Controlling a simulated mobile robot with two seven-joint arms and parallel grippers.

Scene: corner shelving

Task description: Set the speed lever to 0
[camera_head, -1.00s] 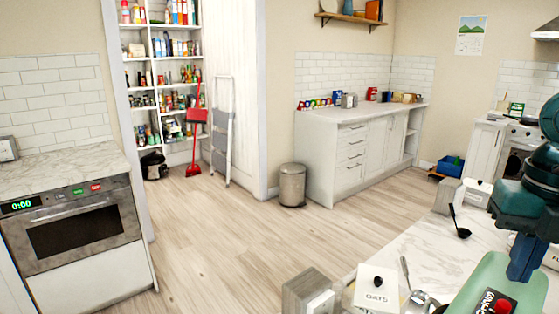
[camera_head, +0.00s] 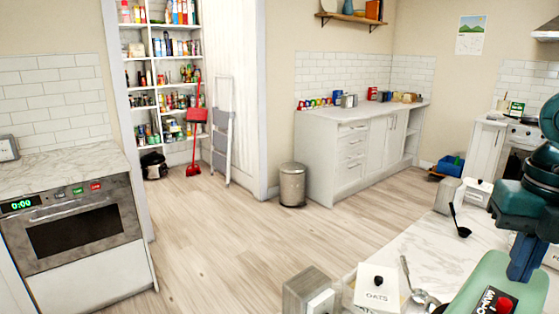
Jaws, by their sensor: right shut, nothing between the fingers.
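A mint-green appliance (camera_head: 470,297) stands at the bottom right, partly cut off by the frame edge. Its black speed plate (camera_head: 488,298) has white lettering seen at a slant, and a red knob (camera_head: 505,305) that looks like the speed lever. The lever's exact setting is too small and angled to read. My right gripper (camera_head: 521,277), with a teal hand and dark blue fingers, comes down from the right. Its fingers are shut and empty, just above or against the green body, behind the red knob. Whether they touch cannot be told. My left gripper is out of view.
Another canister (camera_head: 477,190) stands farther back. An oven (camera_head: 75,228) is at the left. The wooden floor between is clear.

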